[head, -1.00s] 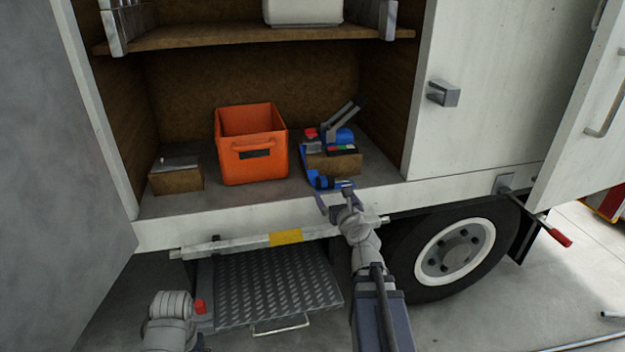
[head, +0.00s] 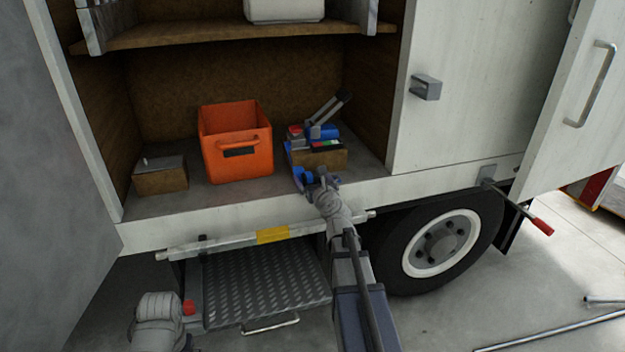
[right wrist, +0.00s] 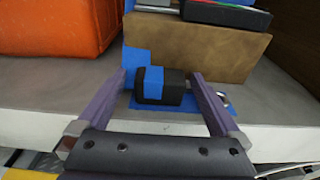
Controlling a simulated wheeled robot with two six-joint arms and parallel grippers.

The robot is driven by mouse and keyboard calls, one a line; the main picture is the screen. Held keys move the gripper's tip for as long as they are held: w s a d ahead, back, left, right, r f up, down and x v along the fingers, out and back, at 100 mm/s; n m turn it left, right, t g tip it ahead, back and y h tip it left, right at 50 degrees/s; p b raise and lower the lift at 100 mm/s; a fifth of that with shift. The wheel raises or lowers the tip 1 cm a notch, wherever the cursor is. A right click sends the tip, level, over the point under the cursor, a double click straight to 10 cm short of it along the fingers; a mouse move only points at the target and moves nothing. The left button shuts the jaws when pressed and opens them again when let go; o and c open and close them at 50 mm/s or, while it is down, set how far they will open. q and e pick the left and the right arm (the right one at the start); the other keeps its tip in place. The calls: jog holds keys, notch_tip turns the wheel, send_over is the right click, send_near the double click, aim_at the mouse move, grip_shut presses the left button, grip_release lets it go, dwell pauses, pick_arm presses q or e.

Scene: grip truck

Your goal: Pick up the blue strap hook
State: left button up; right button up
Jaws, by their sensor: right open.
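The blue strap hook, a blue strap with a black block on it, lies on the truck compartment floor at the foot of a wooden block; it shows in the right wrist view (right wrist: 153,83) and partly in the head view (head: 307,175). Its blue webbing runs up and also under the black block. My right gripper (right wrist: 158,76) is open, with one finger on each side of the black block. In the head view my right gripper (head: 304,180) reaches over the compartment's front edge and hides part of the strap. My left gripper's fingers are not seen.
An orange crate (head: 238,166) stands left of the strap. The wooden block (head: 326,160) behind it carries blue, red and black items. A smaller wooden block (head: 160,178) sits at far left. A shelf (head: 236,34) hangs above; a white door (head: 470,90) is at right.

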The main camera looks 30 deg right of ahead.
aim_at(311, 173)
jog(key=shift+w, duration=0.1)
jog(key=shift+c, duration=0.4)
jog(key=c, duration=1.4)
notch_tip(311, 173, up, 18)
jog(key=p, duration=1.8)
